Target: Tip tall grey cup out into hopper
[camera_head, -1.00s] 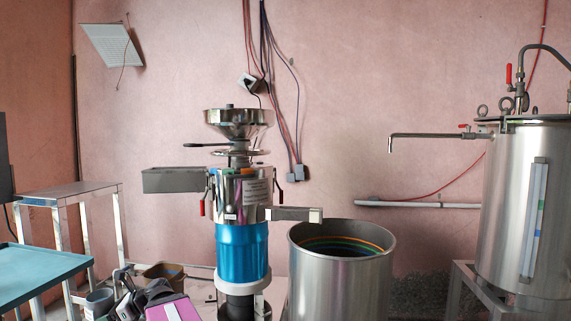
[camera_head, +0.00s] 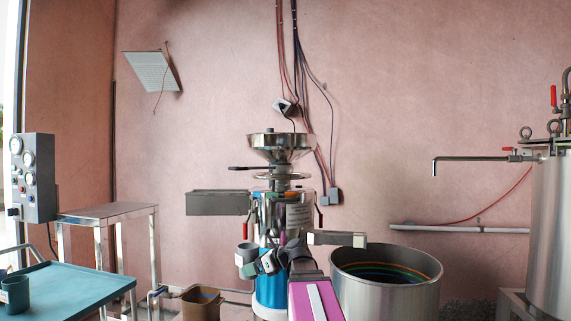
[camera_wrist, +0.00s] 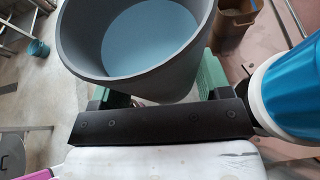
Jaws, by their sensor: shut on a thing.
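The tall grey cup (camera_head: 246,254) is in my gripper (camera_head: 256,266), in front of the grinder's blue body. In the wrist view the cup (camera_wrist: 190,75) is large, its open mouth towards the camera, with a smooth pale blue surface inside. I cannot tell whether that is liquid. The gripper fingers (camera_wrist: 160,92) are shut on the cup's side. In the head view the cup looks upright. The hopper (camera_head: 281,143) is the steel funnel on top of the grinder, well above the cup.
A grey trough (camera_head: 217,203) and a spout (camera_head: 337,238) stick out from the grinder. A steel drum (camera_head: 385,300) stands right of it. A brown bin (camera_head: 202,303) is on the floor. A teal table (camera_head: 75,290) at left carries another cup (camera_head: 15,293).

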